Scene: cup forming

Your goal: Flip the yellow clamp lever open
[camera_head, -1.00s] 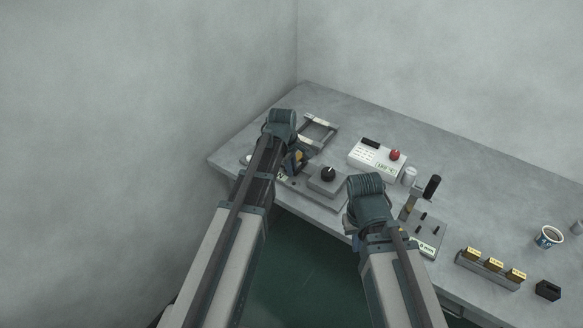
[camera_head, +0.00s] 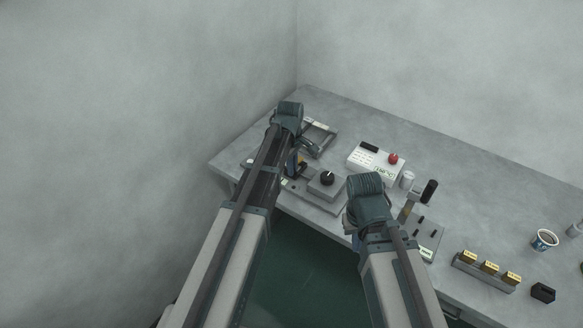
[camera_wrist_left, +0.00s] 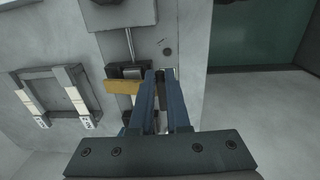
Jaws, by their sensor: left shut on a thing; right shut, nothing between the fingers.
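The yellow clamp lever (camera_wrist_left: 122,87) shows in the left wrist view as a flat yellow bar beside a dark clamp block. It reaches to the blue fingers of my left gripper (camera_wrist_left: 160,78), which are shut on it with a narrow gap between them. In the head view, my left gripper (camera_head: 293,163) is low at the left of the grey fixture, and only a bit of yellow shows beside it. My right gripper (camera_head: 354,238) is mostly hidden under its wrist, shut and empty, near the table's front edge.
A grey fixture with a black knob (camera_head: 327,178) stands between the arms. Behind are a metal frame (camera_head: 318,137) and a white control box (camera_head: 375,162) with a red button. A black-handled press (camera_head: 428,190), a rack of yellow-topped blocks (camera_head: 487,270) and a cup (camera_head: 544,240) are to the right.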

